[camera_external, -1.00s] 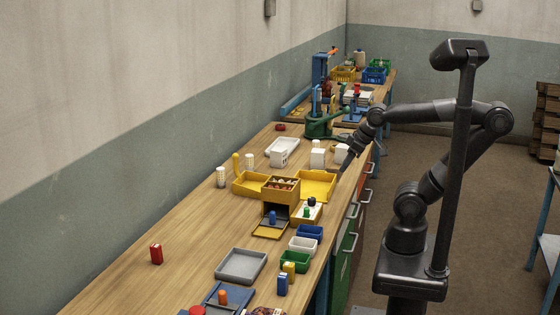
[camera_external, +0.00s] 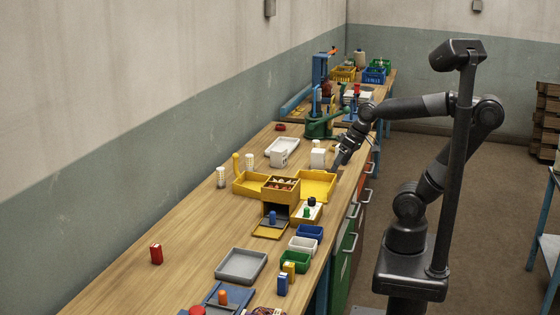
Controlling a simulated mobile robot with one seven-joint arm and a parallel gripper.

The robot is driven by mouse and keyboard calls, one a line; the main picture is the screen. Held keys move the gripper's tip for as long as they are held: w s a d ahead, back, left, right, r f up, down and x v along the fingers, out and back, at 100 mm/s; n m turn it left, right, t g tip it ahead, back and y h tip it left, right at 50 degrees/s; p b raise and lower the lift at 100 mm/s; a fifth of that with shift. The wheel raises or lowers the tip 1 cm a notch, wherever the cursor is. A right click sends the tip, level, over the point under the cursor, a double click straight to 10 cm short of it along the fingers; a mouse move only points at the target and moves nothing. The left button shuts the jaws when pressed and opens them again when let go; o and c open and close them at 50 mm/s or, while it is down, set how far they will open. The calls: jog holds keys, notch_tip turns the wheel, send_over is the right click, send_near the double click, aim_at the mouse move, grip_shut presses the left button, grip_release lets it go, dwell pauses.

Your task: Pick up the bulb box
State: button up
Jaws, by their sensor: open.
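I cannot tell for certain which thing is the bulb box; no label is readable at this size. My gripper (camera_external: 335,166) is open, pointing down at the bench's right side, beyond the yellow tray. The arm's end covers most of the spot where a third white box stood. I cannot tell whether the jaws are around anything.
A yellow tray (camera_external: 316,174) and an organizer with small drawers (camera_external: 281,184) stand close in front of my gripper. A green press (camera_external: 322,128) stands behind.

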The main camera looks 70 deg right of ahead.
jog(key=w+d+f+m+y, duration=0.2)
jog(key=w+d+m+y, duration=0.1)
jog(key=w+d+m, duration=0.6)
jog(key=m+t+h, duration=0.2)
jog(key=m+t, duration=0.7)
jog(key=m, duration=1.5)
send_near(319, 151)
jog(key=w, duration=0.2)
jog(key=shift+g, duration=0.3)
jog(key=x, duration=0.4)
jog(key=shift+w+d+f, duration=0.2)
jog(key=shift+d+f, duration=0.05)
jog(key=shift+f, duration=0.3)
jog(key=x, duration=0.5)
jog(key=shift+w+a+r, duration=0.1)
jog(key=shift+w, duration=0.35)
jog(key=shift+c, duration=0.2)
jog(key=c, duration=1.1)
